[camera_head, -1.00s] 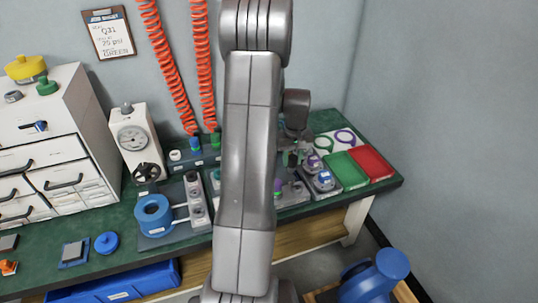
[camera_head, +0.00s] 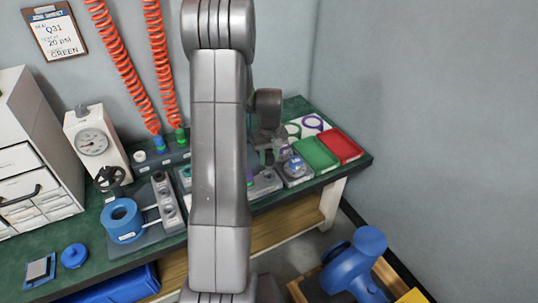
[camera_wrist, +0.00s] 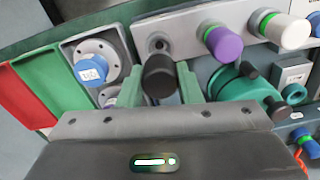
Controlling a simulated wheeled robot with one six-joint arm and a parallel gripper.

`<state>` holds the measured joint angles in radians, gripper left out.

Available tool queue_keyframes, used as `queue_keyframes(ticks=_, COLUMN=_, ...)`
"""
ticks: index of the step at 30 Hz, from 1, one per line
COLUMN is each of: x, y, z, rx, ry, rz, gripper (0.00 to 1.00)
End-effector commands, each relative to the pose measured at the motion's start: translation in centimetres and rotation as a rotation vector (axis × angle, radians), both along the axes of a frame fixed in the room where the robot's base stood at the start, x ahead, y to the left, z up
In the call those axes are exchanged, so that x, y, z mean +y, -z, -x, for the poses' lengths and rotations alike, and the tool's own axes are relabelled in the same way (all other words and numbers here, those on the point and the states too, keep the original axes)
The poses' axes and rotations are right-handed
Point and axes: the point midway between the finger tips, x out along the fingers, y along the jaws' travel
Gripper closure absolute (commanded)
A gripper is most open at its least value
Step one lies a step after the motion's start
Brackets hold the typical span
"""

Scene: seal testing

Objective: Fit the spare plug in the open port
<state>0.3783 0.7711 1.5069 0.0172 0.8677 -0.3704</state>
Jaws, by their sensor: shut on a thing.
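In the wrist view my gripper (camera_wrist: 160,85) is shut on a black-capped plug (camera_wrist: 159,76), which stands between its two pale green fingers. Just beyond the plug is a grey manifold plate with a dark open port (camera_wrist: 158,43) at its left end. The plug overlaps the plate in this view, and I cannot tell whether it touches it. A purple plug (camera_wrist: 223,43) and a white plug (camera_wrist: 291,30), each with a green ring, sit in the same plate to the right. In the head view my arm hides most of this area.
In the wrist view a blue-capped fitting (camera_wrist: 90,68) is left of the plug, with green (camera_wrist: 42,75) and red (camera_wrist: 22,100) trays beyond. A teal round part (camera_wrist: 235,88) with black knobs lies close right. In the head view a gauge (camera_head: 92,142) and blue ring (camera_head: 122,218) stand left.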

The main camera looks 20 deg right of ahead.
Motion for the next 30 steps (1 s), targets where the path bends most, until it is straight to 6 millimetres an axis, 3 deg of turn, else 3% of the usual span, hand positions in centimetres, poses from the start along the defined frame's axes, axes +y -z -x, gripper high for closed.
queue_keyframes(ticks=6, x=0.01, y=1.16, z=0.01, rx=0.001, ry=0.000, rz=0.000, gripper=0.93)
queue_keyframes(ticks=30, x=-0.02, y=1.15, z=0.04, rx=0.000, ry=0.000, rz=0.000, gripper=0.93)
